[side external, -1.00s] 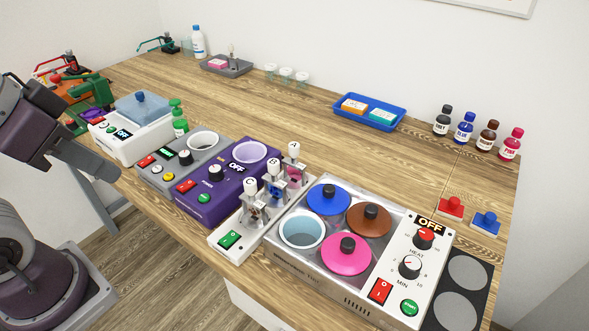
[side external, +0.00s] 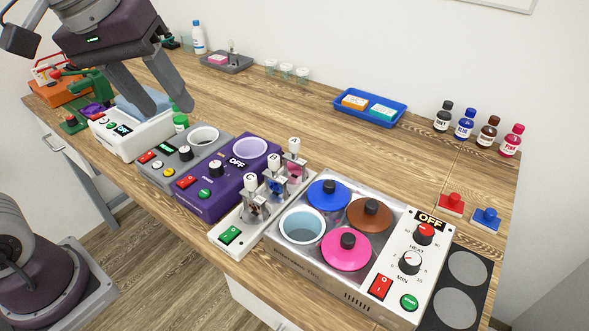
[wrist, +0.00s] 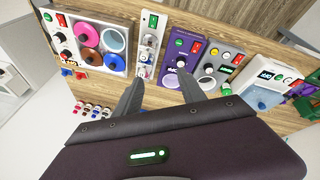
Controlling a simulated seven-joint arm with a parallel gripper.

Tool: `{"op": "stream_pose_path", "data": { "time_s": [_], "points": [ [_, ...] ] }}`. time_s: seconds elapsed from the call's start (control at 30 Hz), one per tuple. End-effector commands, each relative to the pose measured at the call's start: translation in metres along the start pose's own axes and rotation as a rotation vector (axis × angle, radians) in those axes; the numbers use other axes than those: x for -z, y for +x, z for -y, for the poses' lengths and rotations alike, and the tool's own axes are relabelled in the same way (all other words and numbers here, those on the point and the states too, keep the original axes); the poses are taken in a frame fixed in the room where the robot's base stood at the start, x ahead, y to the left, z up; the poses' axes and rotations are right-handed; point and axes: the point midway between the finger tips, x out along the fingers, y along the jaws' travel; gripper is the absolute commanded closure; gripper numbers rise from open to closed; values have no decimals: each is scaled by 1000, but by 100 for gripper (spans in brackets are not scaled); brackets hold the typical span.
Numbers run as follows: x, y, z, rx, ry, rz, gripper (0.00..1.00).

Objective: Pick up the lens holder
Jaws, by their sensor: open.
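No part is labelled as a lens holder, and I cannot tell for sure which it is. Three metal clip-like holders with white tops marked C (side external: 250,182), B (side external: 274,162) and A (side external: 294,146) stand upright on a white base (side external: 226,238). Lens-like blue and pink pieces show at some of them. My gripper (side external: 168,110) is open with nothing between its fingers. In the side view it appears in front of the white machine at the left, above the bench and apart from the clips. In the wrist view my gripper (wrist: 159,82) points toward the row of machines.
A purple machine (side external: 212,207) and a grey machine (side external: 165,178) stand left of the clips. A steel bath (side external: 290,266) with coloured lids is right. A blue tray (side external: 345,112), bottles (side external: 465,127) and a grey tray (side external: 238,70) lie behind. The mid-bench is clear.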

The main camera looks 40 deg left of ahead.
Motion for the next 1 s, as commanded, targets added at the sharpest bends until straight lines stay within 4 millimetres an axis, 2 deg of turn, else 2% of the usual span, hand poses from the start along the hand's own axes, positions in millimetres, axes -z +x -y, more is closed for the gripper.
{"op": "stream_pose_path", "data": {
  "time_s": [0.03, 0.1, 0.17, 0.2, 0.33, 0.4, 0.5, 0.67, 1.0],
  "points": [
    [28, 14, -18, 21, -118, 45, 52],
    [64, 38, -43, 61, -315, 94, 52],
    [90, 68, -64, 104, -479, 127, 52],
    [105, 90, -76, 137, -585, 143, 52],
    [132, 165, -105, 245, -872, 165, 52],
    [136, 196, -114, 289, -978, 165, 52],
    [137, 221, -120, 325, -1063, 160, 52],
    [133, 241, -118, 338, -1095, 157, 52],
    [112, 289, -105, 335, -1092, 157, 52]
  ]
}}
